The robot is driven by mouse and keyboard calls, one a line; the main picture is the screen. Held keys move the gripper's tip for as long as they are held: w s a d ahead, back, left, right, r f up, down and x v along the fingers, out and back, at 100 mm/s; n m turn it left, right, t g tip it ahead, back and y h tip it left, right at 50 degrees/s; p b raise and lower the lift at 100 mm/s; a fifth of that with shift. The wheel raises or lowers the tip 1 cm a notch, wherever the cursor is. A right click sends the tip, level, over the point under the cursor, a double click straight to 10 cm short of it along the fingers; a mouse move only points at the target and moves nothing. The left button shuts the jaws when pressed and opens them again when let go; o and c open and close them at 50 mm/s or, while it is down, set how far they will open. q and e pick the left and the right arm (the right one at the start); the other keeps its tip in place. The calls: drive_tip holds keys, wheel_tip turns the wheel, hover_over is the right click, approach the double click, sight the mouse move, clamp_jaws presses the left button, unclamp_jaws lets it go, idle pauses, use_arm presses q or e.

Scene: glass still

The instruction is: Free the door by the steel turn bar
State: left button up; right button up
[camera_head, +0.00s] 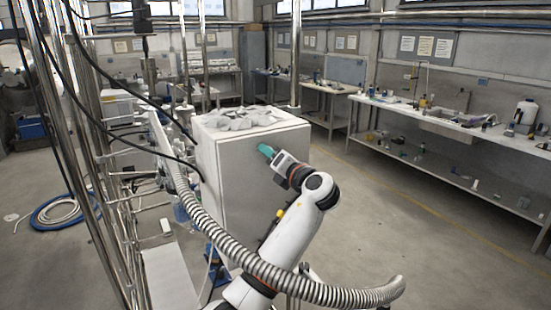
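A white cabinet (245,185) stands at the centre, and its broad pale face, which looks like the door, is towards me. I cannot make out a steel turn bar on it; my arm covers part of that face. My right gripper is not in view.
A ribbed grey hose (235,243) runs across in front of the cabinet and over my arm. Steel pipes and black cables crowd the left. Grey lumpy material (243,118) lies on the cabinet top. Open floor (400,235) lies to the right, before a long bench (455,128).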

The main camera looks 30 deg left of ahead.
use_arm(q)
drive_tip(key=shift+a+r+m, duration=0.1)
drive_tip(key=shift+r+m, duration=0.2)
drive_tip(key=shift+r, duration=0.05)
drive_tip(key=shift+a+f, duration=0.1)
drive_tip(key=shift+d+m, duration=0.2)
drive_tip(key=shift+m, duration=0.2)
drive_tip(key=o, duration=0.8)
drive_tip(key=shift+o, duration=0.8)
drive_tip(key=shift+f, duration=0.1)
